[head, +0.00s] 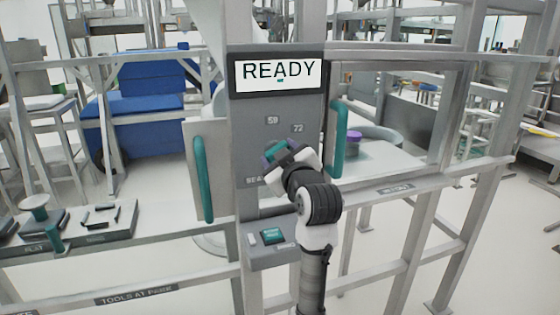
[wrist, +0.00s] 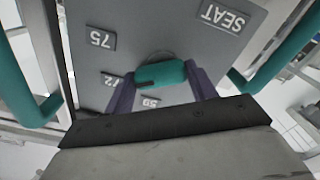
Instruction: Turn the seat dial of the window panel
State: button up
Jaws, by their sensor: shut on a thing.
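The window panel (head: 250,115) is an upright grey column face with number plates 59 and 72 and a partly hidden SEAT label. In the wrist view, the panel (wrist: 215,58) shows plates 75, 72 and 59 around the dial and the SEAT label upside down. The seat dial is a teal bar knob (wrist: 162,74) with a dark mark near its left end. My gripper (head: 280,152) is shut on it; in the wrist view, the purple fingers of my gripper (wrist: 162,90) stand on either side of the knob. My wrist hides part of the panel in the head view.
A screen (head: 278,73) above reads READY. Teal handles stand left (head: 203,180) and right (head: 339,138) of the panel. A green button (head: 272,236) sits on a ledge below. A tool tray (head: 85,222) is at left, and a blue bin (head: 155,100) behind.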

jog(key=shift+n+b, duration=0.35)
jog(key=shift+n, duration=0.55)
jog(key=o, duration=1)
jog(key=b+v, duration=0.3)
jog(key=v, duration=1.1)
jog(key=shift+r, duration=0.1)
